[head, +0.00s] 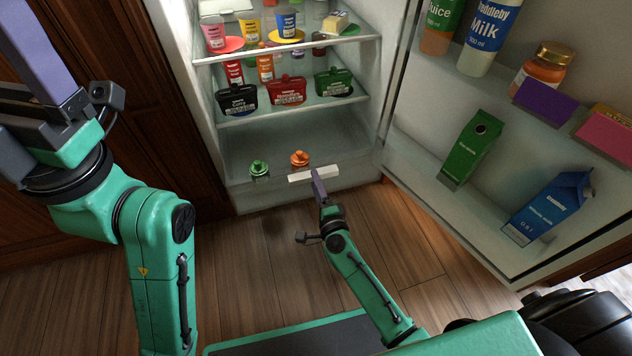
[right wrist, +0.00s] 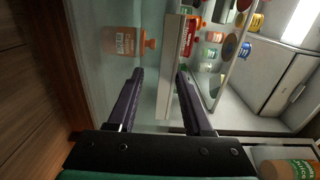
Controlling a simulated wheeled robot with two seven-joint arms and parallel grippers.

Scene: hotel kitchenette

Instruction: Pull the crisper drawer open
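The crisper drawer (head: 240,192) is the clear bin at the bottom of the open fridge, and it looks pushed in. Its pale bar handle (head: 298,177) runs across the upper front; it also shows in the right wrist view (right wrist: 173,85). My right gripper (head: 316,174) is at the handle's right half. In the right wrist view its two purple fingers (right wrist: 160,72) stand apart, with the bar between them, nearer the right finger. I cannot tell whether they touch it. My left gripper (head: 42,55) is raised at the upper left, away from the fridge; its fingertips are out of frame.
A green-capped bottle (head: 259,170) and an orange bottle (head: 299,159) are in the drawer. Shelves above hold black, red and green packs (head: 287,91) and cups. The open fridge door (head: 415,150), with cartons, stands to the right. The wooden floor (head: 255,255) before the drawer is clear.

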